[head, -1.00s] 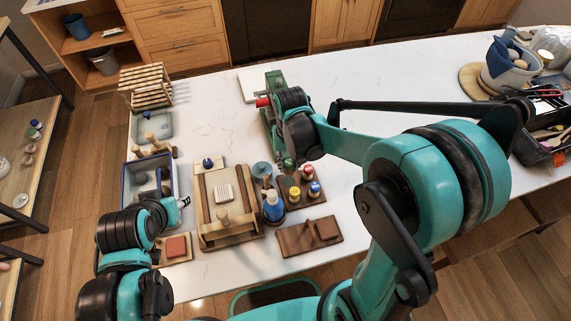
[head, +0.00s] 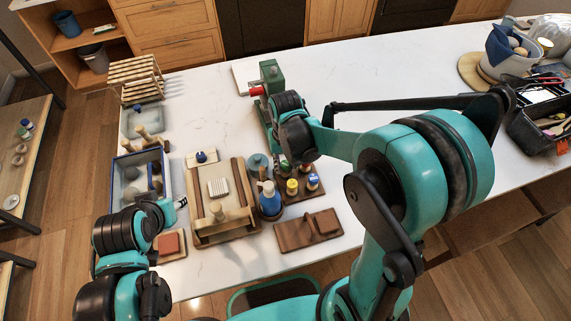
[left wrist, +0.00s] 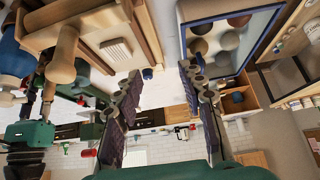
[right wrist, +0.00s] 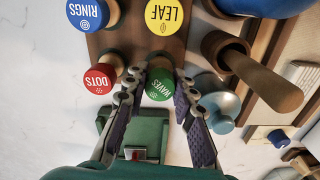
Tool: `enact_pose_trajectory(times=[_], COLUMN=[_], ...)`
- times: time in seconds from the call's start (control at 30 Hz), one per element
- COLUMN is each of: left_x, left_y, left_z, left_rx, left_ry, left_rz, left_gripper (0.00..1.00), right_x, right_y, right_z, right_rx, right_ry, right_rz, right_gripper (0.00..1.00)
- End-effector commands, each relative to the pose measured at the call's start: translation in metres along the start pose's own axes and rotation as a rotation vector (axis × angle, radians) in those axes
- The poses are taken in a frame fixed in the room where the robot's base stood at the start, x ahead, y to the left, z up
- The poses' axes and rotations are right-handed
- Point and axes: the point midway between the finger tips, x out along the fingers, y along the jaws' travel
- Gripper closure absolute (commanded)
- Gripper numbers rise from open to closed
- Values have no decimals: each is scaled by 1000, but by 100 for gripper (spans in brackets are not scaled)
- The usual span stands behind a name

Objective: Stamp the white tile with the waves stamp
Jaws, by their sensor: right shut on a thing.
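The waves stamp (right wrist: 160,84) has a green top and stands by the other stamps at the wooden rack (right wrist: 135,42). My right gripper (right wrist: 158,78) is shut on it, a finger on each side; it also shows over the rack in the head view (head: 288,158). The stamp's lower part is hidden in the right wrist view. The white tile (head: 218,187) lies in a wooden frame (head: 205,226) left of the rack; it also shows in the left wrist view (left wrist: 116,50). My left gripper (head: 181,202) is open and empty, left of the frame.
Red dots (right wrist: 98,77), blue rings (right wrist: 87,14) and yellow leaf (right wrist: 168,15) stamps crowd the held one. A blue bottle (head: 269,199) stands between frame and rack. A brown board (head: 290,237) lies in front. The table's middle is clear.

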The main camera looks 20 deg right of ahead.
Motion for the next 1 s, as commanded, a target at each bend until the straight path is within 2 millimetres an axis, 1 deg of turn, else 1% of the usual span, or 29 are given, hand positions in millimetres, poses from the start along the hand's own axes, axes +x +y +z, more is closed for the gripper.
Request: enact_pose_trajectory(times=[0.5,0.53,0.6,0.87,1.0], left_x=[5,4,4,4,4], left_y=[0,0,0,0,0], left_z=[4,3,3,3,3], left_rx=[0,0,0,0,0], left_ry=[0,0,0,0,0], left_rz=[0,0,0,0,0], left_gripper=[60,60,60,60,60], right_x=[7,6,6,6,-1], right_y=[0,0,0,0,0], right_z=[0,0,0,0,0], right_rx=[0,0,0,0,0], right_ry=[0,0,0,0,0], right_rz=[0,0,0,0,0], right_gripper=[99,67,50,50,50])
